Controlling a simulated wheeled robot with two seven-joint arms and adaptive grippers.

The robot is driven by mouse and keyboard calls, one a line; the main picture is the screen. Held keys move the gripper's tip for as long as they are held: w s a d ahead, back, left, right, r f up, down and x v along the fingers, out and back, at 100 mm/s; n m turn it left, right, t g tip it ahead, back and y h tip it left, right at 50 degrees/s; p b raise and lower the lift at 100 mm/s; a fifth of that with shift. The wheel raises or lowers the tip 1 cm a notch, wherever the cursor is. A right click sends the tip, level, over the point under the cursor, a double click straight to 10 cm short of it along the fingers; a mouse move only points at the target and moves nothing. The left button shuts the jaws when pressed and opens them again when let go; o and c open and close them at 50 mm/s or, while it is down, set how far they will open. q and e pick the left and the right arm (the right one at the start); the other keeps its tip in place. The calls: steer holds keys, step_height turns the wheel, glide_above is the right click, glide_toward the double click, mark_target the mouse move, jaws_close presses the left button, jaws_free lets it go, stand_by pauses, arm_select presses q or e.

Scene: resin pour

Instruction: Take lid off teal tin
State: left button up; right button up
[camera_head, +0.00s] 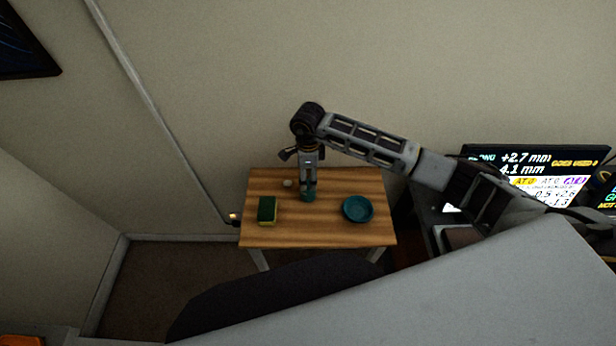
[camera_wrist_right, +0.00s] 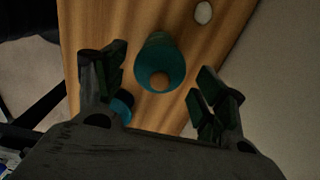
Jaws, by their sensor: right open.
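The teal tin (camera_head: 309,196) stands on the wooden table, partly hidden under my right gripper (camera_head: 309,185). In the right wrist view the tin (camera_wrist_right: 157,47) shows from above with a round brown knob (camera_wrist_right: 160,81) on its top. My right gripper (camera_wrist_right: 163,66) is open, with one finger to each side of the tin and visible gaps between. It holds nothing. How high the fingertips are against the lid is hard to tell. My left gripper is not in view.
On the wooden table (camera_head: 335,232) a teal bowl (camera_head: 357,209) lies right of the tin. A green and yellow sponge (camera_head: 267,210) lies to its left. A small pale object (camera_head: 288,183) sits behind. The table's front is clear. A screen (camera_head: 535,165) stands at the right.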

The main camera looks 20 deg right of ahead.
steer(key=shift+c, duration=0.4)
steer(key=shift+s, duration=0.1)
steer(key=c, duration=1)
steer(key=shift+o, duration=0.2)
